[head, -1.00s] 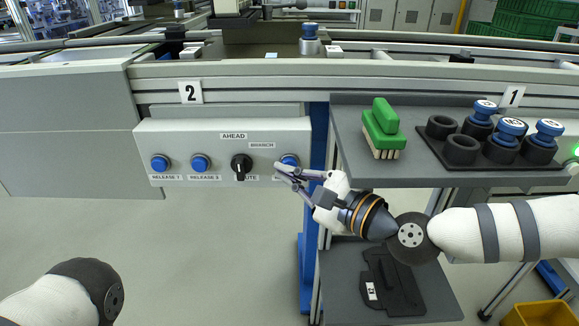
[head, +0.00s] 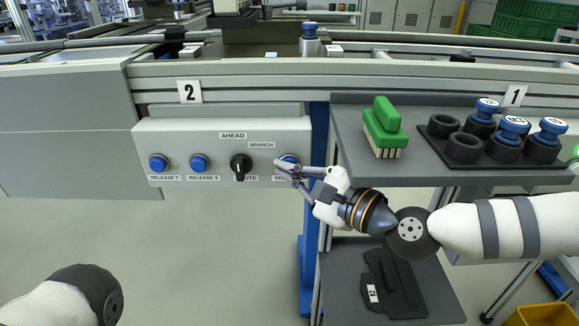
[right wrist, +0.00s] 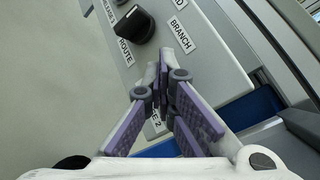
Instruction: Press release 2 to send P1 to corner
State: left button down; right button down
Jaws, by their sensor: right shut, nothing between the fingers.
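The grey control panel (head: 215,137) under the sign 2 carries blue buttons and a black route knob (head: 240,166). The rightmost blue button (head: 289,158) is partly hidden behind my right gripper (head: 278,166). In the right wrist view its label (right wrist: 155,123) ends in "2" and is mostly covered. My right gripper is shut and empty, with its fingertips at that button; I cannot tell whether they touch it. Its shut fingertips also show in the right wrist view (right wrist: 157,78). My left gripper is out of view. I cannot make out which pallet is P1.
Left of the knob are blue buttons, RELEASE 1 (head: 158,163) and another (head: 198,163). A grey shelf (head: 350,150) at right holds a green brush (head: 384,124) and a black tray (head: 430,152) with blue-capped parts. A blue post (head: 319,130) stands between panel and shelf.

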jog(key=shift+s, duration=0.1)
pick_arm(q)
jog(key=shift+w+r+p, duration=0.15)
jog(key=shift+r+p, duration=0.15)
jog(key=shift+p, duration=0.05)
pick_arm(e)
jog(key=shift+s, duration=0.75)
